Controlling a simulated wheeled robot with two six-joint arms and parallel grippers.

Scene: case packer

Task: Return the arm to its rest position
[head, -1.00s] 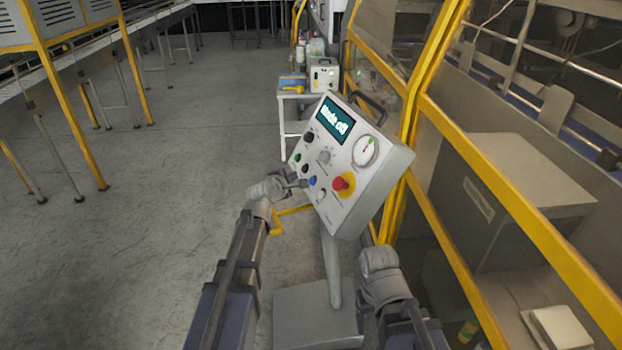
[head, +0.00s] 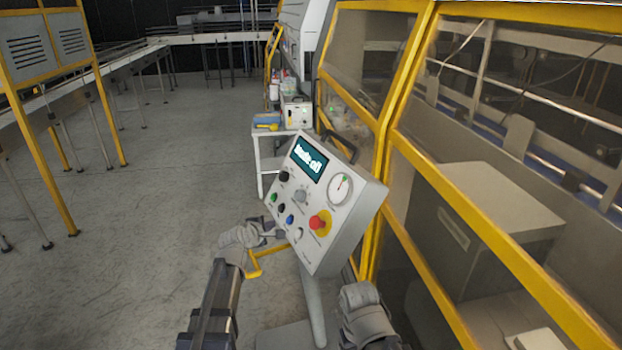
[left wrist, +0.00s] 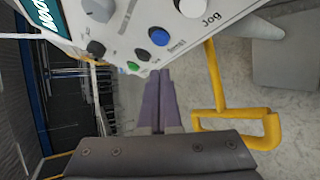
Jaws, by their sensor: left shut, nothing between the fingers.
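My left gripper (head: 272,235) is shut and empty, just in front of the lower left edge of the tilted control panel (head: 313,252). In the left wrist view its two fingers (left wrist: 156,78) lie together, tips near the panel's edge below the blue button (left wrist: 159,37) and the green button (left wrist: 133,66); I cannot tell whether they touch it. My right arm's grey wrist (head: 362,315) is at the bottom, right of the panel's post; its fingers cannot be made out.
The panel carries a lit screen (head: 310,158), a gauge (head: 340,188) and a red stop button (head: 319,223) on yellow. A yellow handle (head: 268,262) is by my left gripper. Yellow-framed guards (head: 455,200) close the right side. Floor (head: 130,240) to the left is clear.

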